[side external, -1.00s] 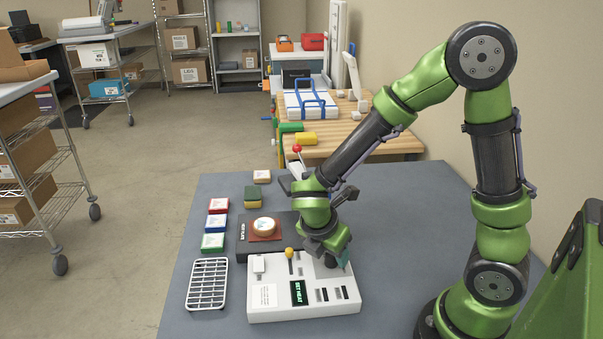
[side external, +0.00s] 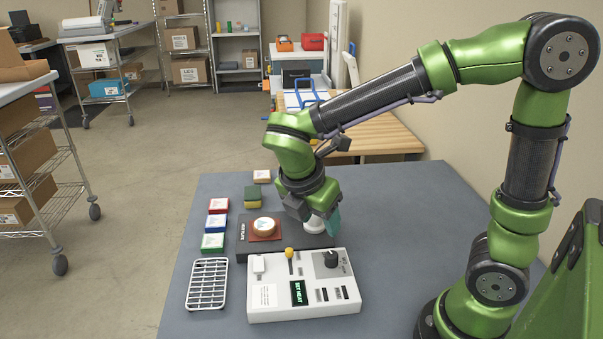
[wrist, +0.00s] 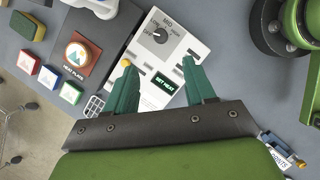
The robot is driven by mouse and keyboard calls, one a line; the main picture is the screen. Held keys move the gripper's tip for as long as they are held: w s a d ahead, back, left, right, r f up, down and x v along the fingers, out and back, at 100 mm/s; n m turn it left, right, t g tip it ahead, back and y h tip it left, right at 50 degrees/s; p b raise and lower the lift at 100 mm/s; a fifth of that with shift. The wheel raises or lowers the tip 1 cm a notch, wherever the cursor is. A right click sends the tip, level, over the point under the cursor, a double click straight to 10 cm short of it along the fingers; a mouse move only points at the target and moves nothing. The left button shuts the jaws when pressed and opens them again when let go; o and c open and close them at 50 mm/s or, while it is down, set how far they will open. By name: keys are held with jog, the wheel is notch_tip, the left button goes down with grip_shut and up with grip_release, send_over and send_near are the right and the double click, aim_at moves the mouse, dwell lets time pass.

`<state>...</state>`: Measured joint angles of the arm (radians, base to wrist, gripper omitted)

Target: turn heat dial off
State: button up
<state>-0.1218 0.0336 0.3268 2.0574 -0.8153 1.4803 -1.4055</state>
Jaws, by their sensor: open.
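The white control panel (side external: 277,306) lies on the table, with a black round heat dial (side external: 330,259) at its upper right. In the wrist view the dial (wrist: 160,36) shows a pale pointer mark and small labels, including MID; its exact setting is hard to read. The panel's green display (wrist: 165,84) reads SET HEAT. My gripper (side external: 317,217) is raised behind the panel, apart from the dial. In the wrist view my gripper (wrist: 158,62) has its two teal fingers spread wide with nothing between them.
A dark hot plate (side external: 243,243) behind the panel carries a round badge (side external: 264,226) and a white object (side external: 315,226) partly hidden by my gripper. A yellow-knobbed lever (side external: 289,253) rises from the panel. A wire rack (side external: 207,284) lies left.

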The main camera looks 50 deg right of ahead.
jog(key=shift+v, duration=1.65)
jog(key=shift+f, duration=0.1)
jog(key=s+d+r+m+t+y, duration=0.1)
jog(key=s+d+m+t+y, duration=0.1)
jog(key=m, duration=0.9)
jog(key=s+d+r+m+t+y, duration=0.2)
jog(key=s+m+t+y, duration=0.1)
jog(key=m, duration=0.8)
jog(key=shift+s+r+t+y, duration=0.25)
jog(key=shift+t+y, duration=0.45)
jog(key=shift+t, duration=0.4)
